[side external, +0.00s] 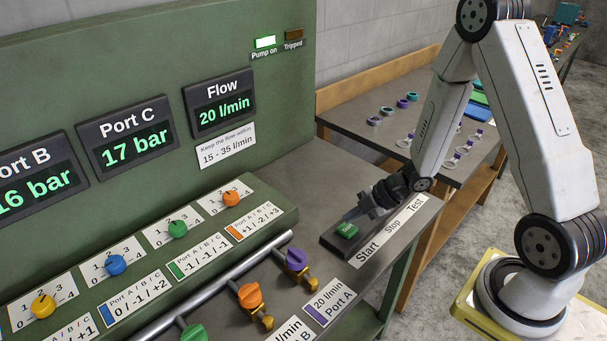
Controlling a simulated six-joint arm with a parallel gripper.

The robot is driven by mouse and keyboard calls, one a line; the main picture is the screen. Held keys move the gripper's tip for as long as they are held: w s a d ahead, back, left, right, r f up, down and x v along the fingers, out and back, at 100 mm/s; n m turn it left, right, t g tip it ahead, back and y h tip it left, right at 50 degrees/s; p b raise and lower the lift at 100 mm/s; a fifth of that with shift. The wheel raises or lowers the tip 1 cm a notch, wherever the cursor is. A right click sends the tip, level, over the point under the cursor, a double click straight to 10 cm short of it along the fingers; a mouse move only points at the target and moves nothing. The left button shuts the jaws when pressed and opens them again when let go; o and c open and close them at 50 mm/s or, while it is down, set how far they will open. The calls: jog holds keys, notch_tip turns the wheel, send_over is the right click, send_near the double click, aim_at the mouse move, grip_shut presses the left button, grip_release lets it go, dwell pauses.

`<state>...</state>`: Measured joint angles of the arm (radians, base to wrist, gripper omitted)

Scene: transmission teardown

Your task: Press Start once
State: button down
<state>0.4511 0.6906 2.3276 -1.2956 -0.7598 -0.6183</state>
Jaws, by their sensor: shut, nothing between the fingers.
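The green Start button (347,230) sits at the left end of a dark button box (334,243) on the bench. A white label strip (388,231) in front of the box reads Start, Stop, Test. My gripper (352,214) is shut and empty, with its fingertips just above and behind the green button in this view. I cannot tell whether the tips touch it. My gripper and wrist hide the Stop and Test buttons.
The Pump on lamp (265,42) is lit and the Tripped lamp (294,34) is dark. The Flow display (222,109) reads 20 l/min, and the Port C display (132,145) 17 bar. Coloured knobs and a purple-handled valve (296,259) stand to the left.

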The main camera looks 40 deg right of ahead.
aim_at(351, 227)
jog(key=shift+r, duration=2.3)
jog(key=shift+w, duration=0.1)
jog(key=shift+w+d+r+m+h, duration=0.2)
jog(key=shift+w+r+m+h, duration=0.05)
jog(key=shift+m+h, duration=0.25)
jog(key=shift+w+d+r+m+h, duration=0.15)
jog(key=shift+w+r+m+h, duration=0.1)
jog(key=shift+m+h, duration=0.25)
jog(key=s+a+r+m+g+h, duration=0.4)
jog(key=s+m, duration=0.5)
jog(key=m, duration=0.6)
jog(key=shift+a+r, duration=0.55)
